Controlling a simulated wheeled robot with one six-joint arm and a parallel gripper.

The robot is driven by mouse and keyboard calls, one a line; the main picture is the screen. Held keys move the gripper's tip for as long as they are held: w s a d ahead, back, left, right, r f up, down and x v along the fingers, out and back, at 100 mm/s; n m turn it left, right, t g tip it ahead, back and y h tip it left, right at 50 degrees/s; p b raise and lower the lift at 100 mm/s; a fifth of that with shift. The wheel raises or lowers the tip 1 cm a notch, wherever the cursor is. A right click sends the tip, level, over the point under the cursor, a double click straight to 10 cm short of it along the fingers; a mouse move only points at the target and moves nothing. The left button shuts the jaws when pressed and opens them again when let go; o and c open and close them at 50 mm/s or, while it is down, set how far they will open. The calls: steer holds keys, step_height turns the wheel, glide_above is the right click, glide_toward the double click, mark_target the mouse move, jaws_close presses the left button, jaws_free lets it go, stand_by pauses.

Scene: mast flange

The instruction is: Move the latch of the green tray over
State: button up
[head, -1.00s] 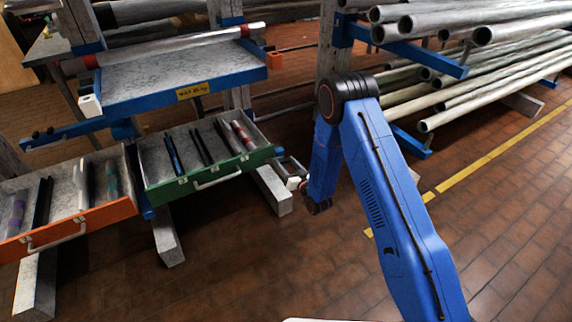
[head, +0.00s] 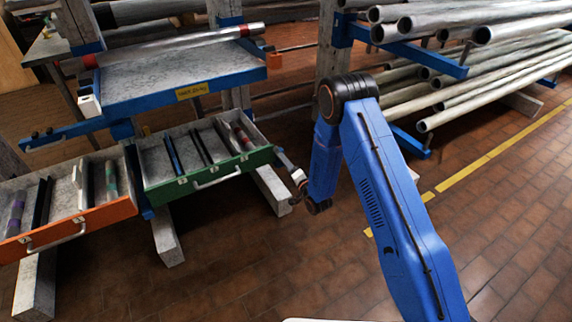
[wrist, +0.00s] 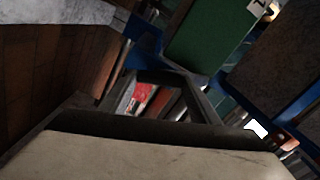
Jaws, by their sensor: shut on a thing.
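The green tray (head: 205,178) is pulled out below the blue shelf in the head view, with a pale handle on its front. My gripper (head: 279,154) is at the right end of its green front. In the wrist view a green panel of the tray (wrist: 208,38) fills the top middle, and my gripper's dark fingers (wrist: 180,80) reach up to its lower edge. The jaws are shut on the latch at that end. The latch itself is mostly hidden by the fingers, so its exact position cannot be told.
An orange-fronted tray (head: 70,232) is out at the left. A blue shelf (head: 185,88) with a yellow label overhangs the green tray. Racked pipes (head: 480,85) stand at the right. Wooden feet (head: 272,188) are under the tray. The brick floor in front is open.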

steer(key=shift+d+f+m, duration=0.1)
steer(key=shift+m, duration=2.1)
steer(key=o, duration=1.5)
steer(key=v, duration=1.7)
steer(key=shift+s+d, duration=0.15)
